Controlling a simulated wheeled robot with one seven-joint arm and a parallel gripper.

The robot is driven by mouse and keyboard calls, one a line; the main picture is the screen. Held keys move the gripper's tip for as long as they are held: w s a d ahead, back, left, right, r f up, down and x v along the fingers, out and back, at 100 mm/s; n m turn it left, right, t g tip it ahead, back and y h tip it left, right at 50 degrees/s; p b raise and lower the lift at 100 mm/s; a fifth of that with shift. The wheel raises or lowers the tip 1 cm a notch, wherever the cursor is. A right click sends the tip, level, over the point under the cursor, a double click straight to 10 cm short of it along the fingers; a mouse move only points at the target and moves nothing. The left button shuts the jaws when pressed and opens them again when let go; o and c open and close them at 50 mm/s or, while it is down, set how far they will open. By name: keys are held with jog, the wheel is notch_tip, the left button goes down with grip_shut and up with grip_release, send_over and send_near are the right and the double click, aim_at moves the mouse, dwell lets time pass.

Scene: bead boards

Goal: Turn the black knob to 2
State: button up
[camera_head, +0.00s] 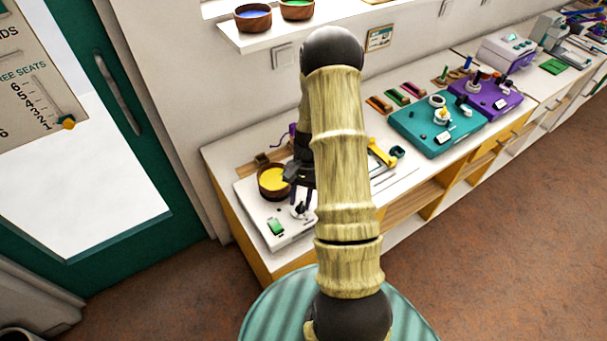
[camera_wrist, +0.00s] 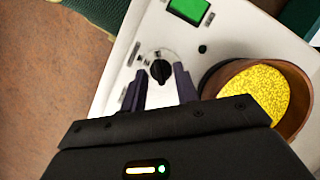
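The black knob (camera_wrist: 160,71) sits on a pale round dial on the white board (camera_wrist: 119,72). In the wrist view it lies just beyond and between my fingertips. Small marks stand around the dial, too small to read, so I cannot tell the setting. My gripper (camera_wrist: 160,78) is open, one finger on each side of the knob's near end, with a gap on both sides. In the head view the knob (camera_head: 299,209) shows below my gripper (camera_head: 301,192), on the white board (camera_head: 262,222) at the counter's left end. My arm hides part of the board.
A wooden bowl (camera_wrist: 214,80) of yellow beads stands on the board, close beside my right finger. Teal (camera_head: 411,124) and purple (camera_head: 507,101) boards stand farther right along the counter. A yellow-handled thing (camera_head: 382,154) lies right of my arm.

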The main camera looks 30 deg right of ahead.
jog(key=b+v, duration=0.2)
jog(key=v, duration=1.4)
jog(key=shift+r, duration=0.35)
jog(key=shift+w, duration=0.15)
jog(key=s+a+r+n+t+h, duration=0.1)
jog(key=s+a+n+t, duration=0.1)
jog(key=s+a+n, duration=0.2)
jog(key=s+a+r+n+t+h, duration=0.2)
jog(key=s+a+n, duration=0.3)
jog(key=a, duration=0.8)
jog(key=s+t, duration=0.1)
jog(key=s, duration=0.2)
jog(key=shift+n+t, duration=0.3)
jog(key=shift+a, duration=0.1)
